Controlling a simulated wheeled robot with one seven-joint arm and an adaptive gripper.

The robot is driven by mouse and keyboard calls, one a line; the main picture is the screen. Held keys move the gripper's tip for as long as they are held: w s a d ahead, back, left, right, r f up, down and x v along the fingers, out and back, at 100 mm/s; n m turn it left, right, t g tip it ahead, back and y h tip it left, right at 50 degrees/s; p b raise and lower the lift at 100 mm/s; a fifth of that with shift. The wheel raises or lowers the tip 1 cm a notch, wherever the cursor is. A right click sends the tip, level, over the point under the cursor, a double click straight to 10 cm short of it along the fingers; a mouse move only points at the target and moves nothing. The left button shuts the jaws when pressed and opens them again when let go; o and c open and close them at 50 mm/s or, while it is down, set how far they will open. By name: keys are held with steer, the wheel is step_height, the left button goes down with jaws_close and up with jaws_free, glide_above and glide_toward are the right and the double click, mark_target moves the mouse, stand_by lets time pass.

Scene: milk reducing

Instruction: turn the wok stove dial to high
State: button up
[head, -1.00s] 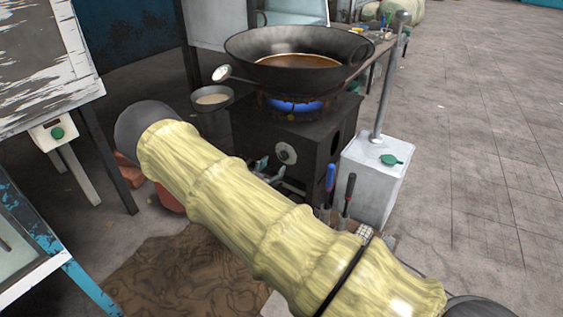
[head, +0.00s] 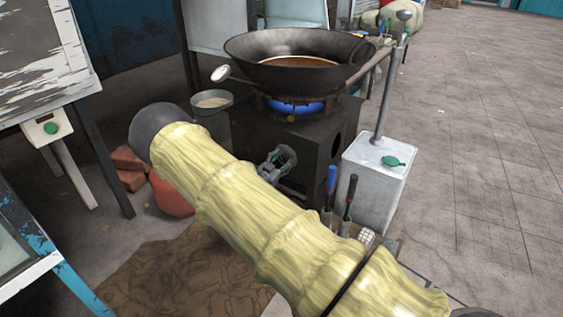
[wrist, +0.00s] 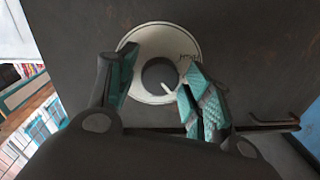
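The wok stove (head: 300,140) is a dark box with a blue flame under the wok. Its dial shows in the wrist view as a dark round knob (wrist: 158,74) on a white disc (wrist: 150,38). A pale pointer mark on the knob points to the lower right. Small writing, hard to read, is at the disc's upper right. My gripper (wrist: 158,72) is open, with one teal-padded finger on each side of the knob and visible gaps between. In the head view my gripper (head: 279,160) is in front of the stove's face and hides the dial.
A white box with a post (head: 375,180) stands right of the stove. Blue and black handled tools (head: 340,195) stand near its base. A dark bar (wrist: 265,126) juts out at right.

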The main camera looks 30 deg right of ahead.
steer(key=c, duration=0.6)
steer(key=shift+c, duration=0.2)
steer(key=shift+r+p, duration=0.1)
steer(key=shift+p, duration=0.25)
steer(key=shift+r+n+p, duration=0.15)
steer(key=shift+n+p, duration=0.85)
steer(key=shift+p, duration=0.05)
steer(key=n+p, duration=0.2)
steer(key=shift+n, duration=0.3)
steer(key=n+p, duration=0.4)
steer(key=n, duration=0.1)
steer(key=shift+g, duration=0.4)
steer(key=n+p, duration=0.2)
steer(key=n, duration=0.3)
steer(key=shift+n+g, duration=0.3)
